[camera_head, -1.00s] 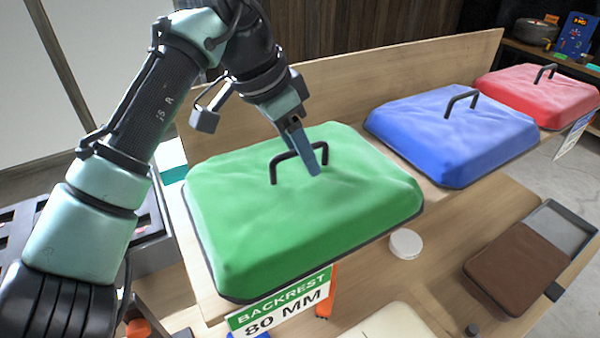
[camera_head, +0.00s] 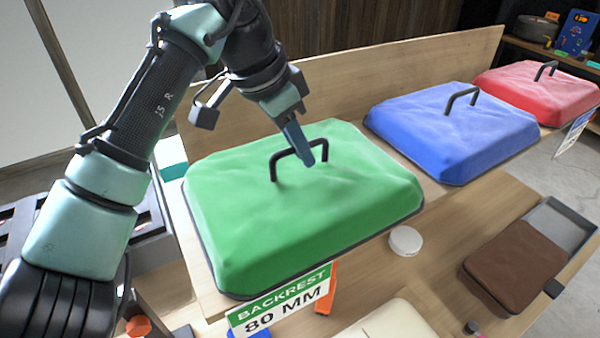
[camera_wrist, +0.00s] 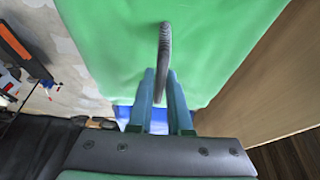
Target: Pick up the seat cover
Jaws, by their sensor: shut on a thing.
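A green padded cover (camera_head: 270,215) with a dark arched handle (camera_head: 275,168) lies on the wooden bench at the centre of the head view. A card in front of it reads "BACKREST 80 MM"; I see no label reading "seat". My gripper (camera_head: 310,160) is shut on the green cover's handle. In the wrist view the handle (camera_wrist: 164,45) runs between the two blue fingers of my gripper (camera_wrist: 160,75). A blue cover (camera_head: 450,135) and a red cover (camera_head: 535,95), each with a similar handle, lie to the right.
The label card (camera_head: 280,303) stands at the bench's front edge. A white round disc (camera_head: 405,241) and a brown pad (camera_head: 515,265) in a grey tray lie in front. A wooden back panel (camera_head: 400,70) rises behind the covers. The blue cover is close on the right.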

